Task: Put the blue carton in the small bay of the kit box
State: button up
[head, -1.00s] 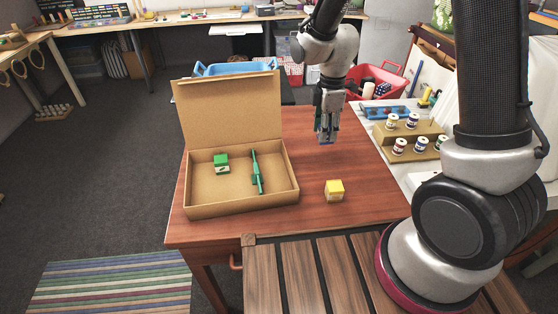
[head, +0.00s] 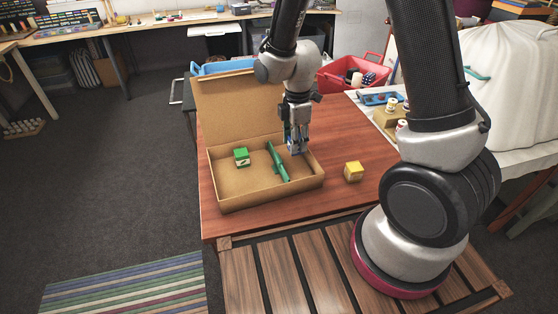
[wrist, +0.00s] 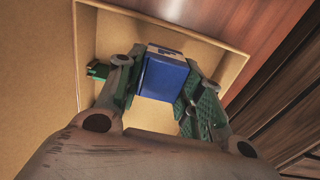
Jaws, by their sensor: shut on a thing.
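The blue carton (head: 295,149) is held between the fingers of my gripper (head: 296,143). In the wrist view the blue carton (wrist: 163,76) sits between both green finger pads, with the cardboard floor behind it. The kit box (head: 245,199) is an open cardboard box with its lid raised at the back. A long green bar (head: 278,162) runs front to back inside it, leaving a narrow bay on its right and a wider one on its left. My gripper is at the narrow bay's back end. I cannot tell how high the carton is above the floor.
A green carton (head: 241,156) stands in the wide left bay. A yellow carton (head: 353,171) stands on the table right of the box. The box's right wall (wrist: 236,72) is close to the gripper in the wrist view. The table front (head: 375,190) is clear.

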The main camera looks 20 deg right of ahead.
notch_tip(320, 180, down, 6)
jog(key=shift+r, duration=0.1)
dwell(0.4)
jog(key=o, duration=1)
notch_tip(320, 180, up, 12)
jog(key=shift+r, duration=0.2)
jog(key=s+d+r+m+t, duration=0.2)
jog(key=s+d+r+m, duration=0.5)
jog(key=s+r+m, duration=0.2)
jog(key=s+d+r+m+t, duration=0.2)
jog(key=s+d+r+m, duration=0.6)
jog(key=s+r+m, duration=0.2)
jog(key=shift+r, duration=0.8)
